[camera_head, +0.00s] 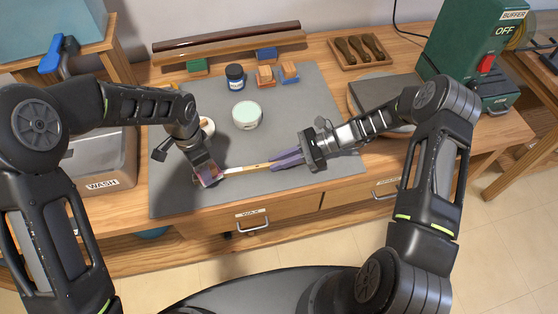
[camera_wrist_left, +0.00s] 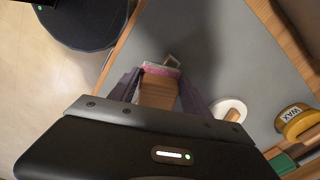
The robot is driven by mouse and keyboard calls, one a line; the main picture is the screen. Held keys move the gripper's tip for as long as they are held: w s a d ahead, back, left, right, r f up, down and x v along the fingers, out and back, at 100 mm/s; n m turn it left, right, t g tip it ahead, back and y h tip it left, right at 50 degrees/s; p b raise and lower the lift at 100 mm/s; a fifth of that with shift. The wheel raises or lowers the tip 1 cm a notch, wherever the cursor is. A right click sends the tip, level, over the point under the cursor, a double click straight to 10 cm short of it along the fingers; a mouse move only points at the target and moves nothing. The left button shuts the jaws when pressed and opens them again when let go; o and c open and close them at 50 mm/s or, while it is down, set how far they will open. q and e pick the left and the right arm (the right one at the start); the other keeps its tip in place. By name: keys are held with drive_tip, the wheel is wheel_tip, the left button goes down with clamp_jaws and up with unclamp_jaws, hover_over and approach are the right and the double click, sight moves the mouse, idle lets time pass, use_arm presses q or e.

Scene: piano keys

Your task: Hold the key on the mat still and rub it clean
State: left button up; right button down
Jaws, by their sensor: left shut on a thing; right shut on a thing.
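The key (camera_head: 247,169), a thin pale wooden stick with a white left end, lies along the front of the grey mat (camera_head: 185,188). My right gripper (camera_head: 275,163) is shut on the key's right part, its purplish fingers pointing left. My left gripper (camera_head: 207,174) is shut on a small wooden block with a pink pad, at the key's white left end. In the left wrist view the wooden block (camera_wrist_left: 157,92) sits between the fingers, pink face (camera_wrist_left: 160,70) away from me. The left gripper hides most of the block in the head view; I cannot tell whether the pad touches the key.
Small coloured blocks (camera_head: 265,77) stand farther back. A WASH basin (camera_head: 100,165) is left, a green BUFFER machine (camera_head: 470,50) right. The mat's middle right is clear.

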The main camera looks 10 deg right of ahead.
use_arm(q)
drive_tip(key=shift+a, duration=1.2)
drive_tip(key=shift+a+f, duration=0.15)
drive_tip(key=shift+a, duration=1.1)
drive_tip(key=shift+d, duration=1.3)
drive_tip(key=shift+d, duration=0.15)
drive_tip(key=shift+s+d, duration=0.1)
drive_tip(key=shift+d, duration=1)
